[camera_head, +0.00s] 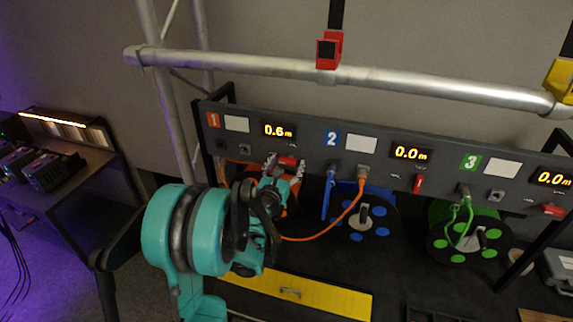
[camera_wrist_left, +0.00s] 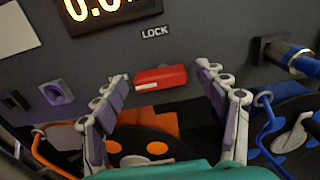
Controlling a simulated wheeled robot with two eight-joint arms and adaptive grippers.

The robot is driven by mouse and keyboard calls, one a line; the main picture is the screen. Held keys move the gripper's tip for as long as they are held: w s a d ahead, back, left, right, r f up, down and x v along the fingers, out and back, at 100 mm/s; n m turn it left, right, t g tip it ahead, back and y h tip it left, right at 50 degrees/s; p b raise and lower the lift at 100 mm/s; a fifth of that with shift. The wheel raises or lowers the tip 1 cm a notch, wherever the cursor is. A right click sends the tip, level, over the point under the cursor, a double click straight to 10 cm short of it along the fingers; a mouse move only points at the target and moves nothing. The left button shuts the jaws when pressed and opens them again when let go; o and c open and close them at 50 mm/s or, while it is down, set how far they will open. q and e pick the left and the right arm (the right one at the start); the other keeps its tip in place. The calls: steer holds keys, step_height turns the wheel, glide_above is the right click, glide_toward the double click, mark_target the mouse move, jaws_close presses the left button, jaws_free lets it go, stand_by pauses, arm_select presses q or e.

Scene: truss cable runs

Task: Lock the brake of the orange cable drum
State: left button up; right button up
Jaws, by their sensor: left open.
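The orange cable drum (camera_wrist_left: 150,147) sits low behind my left gripper and is mostly hidden by it in the head view. Its red brake lever (camera_wrist_left: 161,78) lies nearly level under the LOCK label (camera_wrist_left: 155,31); it also shows in the head view (camera_head: 289,161). The display (camera_head: 280,131) above reads 0.6 m. My left gripper (camera_wrist_left: 165,95) is open, its two fingers on either side of the red lever and apart from it. In the head view my left gripper (camera_head: 284,170) is in front of panel section 1. My right gripper is not in view.
An orange cable (camera_head: 330,228) runs to a socket in section 2. The blue drum (camera_head: 372,222) and green drum (camera_head: 462,235) stand to the right. A yellow panel (camera_head: 295,295) lies in front. A metal truss tube (camera_head: 240,65) crosses above the panel.

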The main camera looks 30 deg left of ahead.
arm_select(q)
steer(key=c, duration=1.1)
steer(key=shift+c, duration=0.2)
steer(key=shift+m, duration=0.3)
steer(key=m+b, duration=0.2)
steer(key=m, duration=0.1)
steer(key=shift+m, duration=0.3)
steer(key=m+b, duration=0.2)
steer(key=m, duration=0.2)
steer(key=shift+d+m, duration=0.1)
steer(key=shift+m, duration=0.2)
steer(key=m+b, duration=0.2)
steer(key=m, duration=0.2)
steer(key=shift+d, duration=0.1)
steer(key=m+b, duration=0.1)
steer(key=m, duration=0.4)
steer(key=shift+d+r, duration=0.1)
steer(key=shift+m, duration=0.3)
